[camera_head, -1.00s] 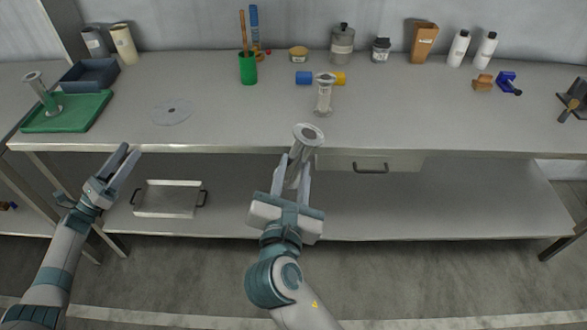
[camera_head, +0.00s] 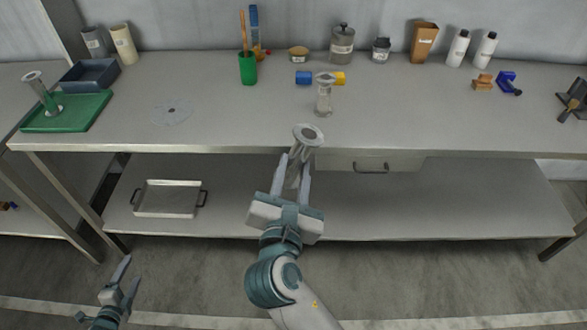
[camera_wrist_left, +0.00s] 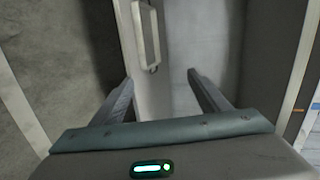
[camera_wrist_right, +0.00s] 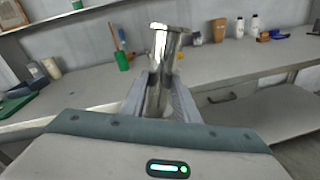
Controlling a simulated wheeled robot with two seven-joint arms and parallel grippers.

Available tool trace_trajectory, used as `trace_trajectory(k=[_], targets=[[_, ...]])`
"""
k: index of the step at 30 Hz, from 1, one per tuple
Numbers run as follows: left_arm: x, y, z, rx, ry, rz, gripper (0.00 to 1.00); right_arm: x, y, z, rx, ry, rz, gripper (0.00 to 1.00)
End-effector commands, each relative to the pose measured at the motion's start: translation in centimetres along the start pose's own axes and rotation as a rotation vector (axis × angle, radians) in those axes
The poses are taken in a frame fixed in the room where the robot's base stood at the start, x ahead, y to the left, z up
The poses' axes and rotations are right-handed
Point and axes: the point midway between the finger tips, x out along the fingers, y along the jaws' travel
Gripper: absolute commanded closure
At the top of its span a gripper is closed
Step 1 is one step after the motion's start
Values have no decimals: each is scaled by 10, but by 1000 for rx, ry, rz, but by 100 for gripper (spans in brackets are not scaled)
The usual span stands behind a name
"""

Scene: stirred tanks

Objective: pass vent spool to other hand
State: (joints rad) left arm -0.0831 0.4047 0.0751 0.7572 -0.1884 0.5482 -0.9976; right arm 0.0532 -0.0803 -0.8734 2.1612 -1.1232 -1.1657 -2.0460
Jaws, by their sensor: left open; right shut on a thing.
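The vent spool (camera_head: 307,136) is a pale metal tube with a round flange at its upper end. My right gripper (camera_head: 294,170) is shut on its body and holds it in front of the bench's front edge, flange up and slightly tilted. In the right wrist view the spool (camera_wrist_right: 158,72) stands between the two fingers. My left gripper (camera_head: 130,272) is open and empty, low at the lower left, well apart from the spool. The left wrist view shows its open fingers (camera_wrist_left: 160,92) with nothing between them.
A similar spool (camera_head: 323,97) stands on the bench (camera_head: 230,125); another stands on a green tray (camera_head: 62,122) at the left. A green cup (camera_head: 248,70), bottles and jars line the back. A metal pan (camera_head: 168,199) lies on the lower shelf. The bench's front middle is mostly clear.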

Motion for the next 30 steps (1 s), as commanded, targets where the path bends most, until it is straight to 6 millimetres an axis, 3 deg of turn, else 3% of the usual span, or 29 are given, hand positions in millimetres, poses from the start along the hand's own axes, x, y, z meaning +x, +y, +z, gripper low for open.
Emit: trace_trajectory(k=[3, 15, 24, 30], targets=[[-17, 50, -21, -138, -26, 105, 31, 0, 0, 1, 0, -1, 0, 100], [-92, 196, -97, -557, -173, 433, 31, 0, 0, 1, 0, -1, 0, 100], [-170, 286, -161, -824, -341, 661, 31, 0, 0, 1, 0, -1, 0, 100], [-230, 334, -206, -977, -478, 800, 31, 0, 0, 1, 0, -1, 0, 100]])
